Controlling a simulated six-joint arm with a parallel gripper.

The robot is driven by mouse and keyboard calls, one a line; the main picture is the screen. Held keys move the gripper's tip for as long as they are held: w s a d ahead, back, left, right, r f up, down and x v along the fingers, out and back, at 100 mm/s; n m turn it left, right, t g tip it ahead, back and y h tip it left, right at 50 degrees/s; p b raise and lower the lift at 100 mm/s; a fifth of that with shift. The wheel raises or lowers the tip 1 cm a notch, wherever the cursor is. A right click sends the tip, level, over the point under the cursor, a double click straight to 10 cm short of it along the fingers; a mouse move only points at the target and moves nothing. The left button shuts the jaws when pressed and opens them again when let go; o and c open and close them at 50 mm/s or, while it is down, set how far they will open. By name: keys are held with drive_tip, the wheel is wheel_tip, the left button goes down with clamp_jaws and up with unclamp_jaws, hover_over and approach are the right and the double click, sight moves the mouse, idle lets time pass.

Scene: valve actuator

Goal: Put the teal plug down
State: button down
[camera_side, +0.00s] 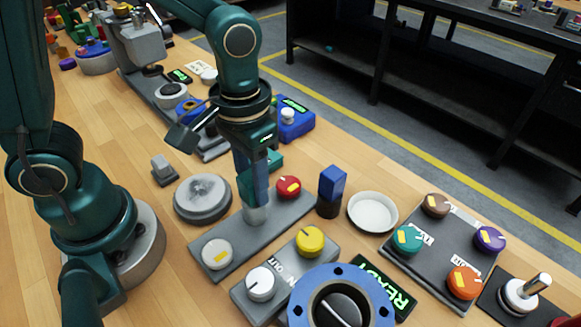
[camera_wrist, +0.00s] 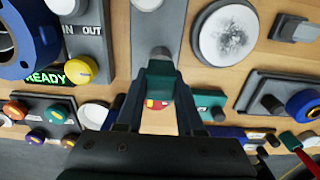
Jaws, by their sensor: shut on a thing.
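The teal plug (camera_wrist: 160,84) is a teal block between the two fingers of my gripper (camera_wrist: 160,92) in the wrist view. A grey cylinder (camera_wrist: 160,54) shows at its far end. In the side view my gripper (camera_side: 254,188) points down over the long grey panel (camera_side: 232,232), between its white knob (camera_side: 217,253) and red knob (camera_side: 288,187). The fingers hide most of the plug there. The grey cylinder (camera_side: 256,213) shows below the fingertips, at the panel; I cannot tell whether it touches it.
A blue plug with a dark base (camera_side: 332,184) and a white dish (camera_side: 372,212) stand to the right. A round grey disc (camera_side: 203,198) lies to the left. A panel with a yellow knob (camera_side: 310,240) is in front. Bare wood shows between the grey disc and the small grey block (camera_side: 163,171).

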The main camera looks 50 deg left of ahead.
sight(250, 174)
drive_tip(key=shift+f, duration=0.25)
drive_tip(key=shift+f, duration=0.4)
drive_tip(key=c, duration=0.5)
unclamp_jaws()
drive_tip(key=shift+c, duration=0.2)
drive_tip(key=shift+w+r, duration=0.1)
drive_tip(key=shift+r, duration=2.45)
drive_tip(key=shift+a+r, duration=0.1)
drive_tip(key=shift+r, duration=0.55)
drive_tip(key=s+a+r+t, duration=0.4)
drive_tip(key=a+t, duration=0.1)
drive_tip(key=shift+s+a, duration=0.3)
drive_tip(key=shift+o, duration=0.5)
drive_tip(key=shift+a+r+t, duration=0.1)
drive_tip(key=shift+t, duration=0.2)
